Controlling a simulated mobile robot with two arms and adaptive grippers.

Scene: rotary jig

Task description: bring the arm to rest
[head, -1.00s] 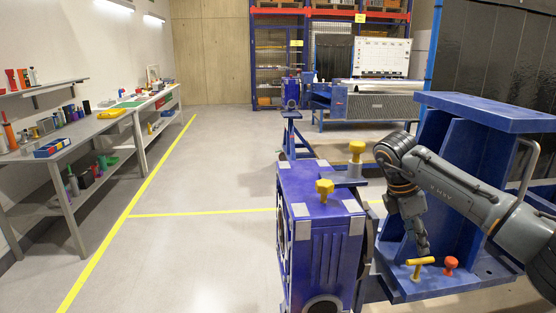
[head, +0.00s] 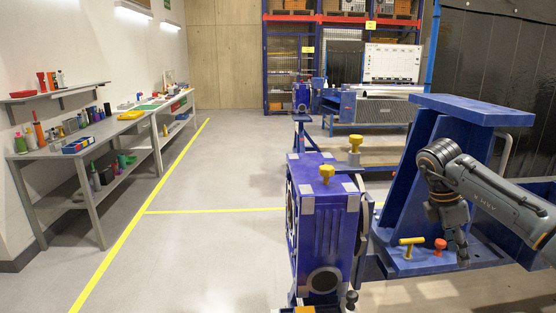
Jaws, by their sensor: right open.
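My right arm (head: 490,196) comes in from the right, in front of the blue jig frame (head: 419,166). My right gripper (head: 462,250) points down at its lower plate, just right of the red knob (head: 440,244), and is open and apparently empty. The yellow T-handle (head: 411,242) stands on the same plate, left of the red knob, clear of the gripper. The fingertips are small and dark, so I cannot tell whether they touch the plate. My left gripper is not in view.
The blue jig box (head: 326,232) with a yellow knob (head: 327,172) stands left of the frame. A second yellow knob (head: 354,143) is behind it. A grey workbench (head: 100,137) with tools lines the left wall. The floor (head: 200,230) between is clear.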

